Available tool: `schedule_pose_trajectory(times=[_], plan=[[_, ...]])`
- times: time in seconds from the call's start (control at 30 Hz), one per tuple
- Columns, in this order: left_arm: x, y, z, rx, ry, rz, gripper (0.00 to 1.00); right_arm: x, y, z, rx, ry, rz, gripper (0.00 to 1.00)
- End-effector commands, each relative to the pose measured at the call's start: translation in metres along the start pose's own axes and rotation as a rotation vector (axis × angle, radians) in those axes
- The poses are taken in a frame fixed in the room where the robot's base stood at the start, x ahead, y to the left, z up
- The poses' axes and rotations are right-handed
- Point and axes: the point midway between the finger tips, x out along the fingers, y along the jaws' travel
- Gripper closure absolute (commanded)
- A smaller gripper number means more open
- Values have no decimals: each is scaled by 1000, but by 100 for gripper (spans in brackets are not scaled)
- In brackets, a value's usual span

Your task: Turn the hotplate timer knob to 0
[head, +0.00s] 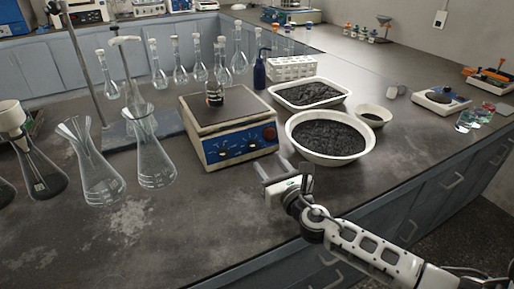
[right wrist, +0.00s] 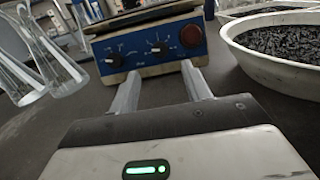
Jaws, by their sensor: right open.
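The hotplate (head: 205,109) stands on the dark bench with a flat grey top and a blue front panel. The panel carries two black knobs, a left one (right wrist: 113,60) and a middle one (right wrist: 159,48), and a larger red round knob or button (right wrist: 191,36) at right. The labels are too small to read, so I cannot tell which is the timer knob or its setting. My right gripper (head: 272,174) is open and empty, just in front of the panel's right part. In the right wrist view its fingers (right wrist: 161,78) point at the panel below the middle knob, apart from it. My left gripper is not in view.
A small dark jar (head: 214,96) stands on the hotplate. A white bowl of black granules (head: 331,158) is close to the right, with a white tray (head: 274,96) behind. Glass flasks (head: 155,172) stand to the left. The bench front is clear.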

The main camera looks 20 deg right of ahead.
Motion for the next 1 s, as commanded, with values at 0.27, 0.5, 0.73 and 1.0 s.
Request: schedule_pose_trajectory(times=[0.27,0.5,0.73,1.0], plan=[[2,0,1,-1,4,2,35,57,1,0,1,-1,0,52],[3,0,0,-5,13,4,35,80,0,0,1,0,0,52],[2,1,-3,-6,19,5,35,82,0,0,0,1,1,52],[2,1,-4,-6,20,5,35,82,0,0,0,0,1,96]])
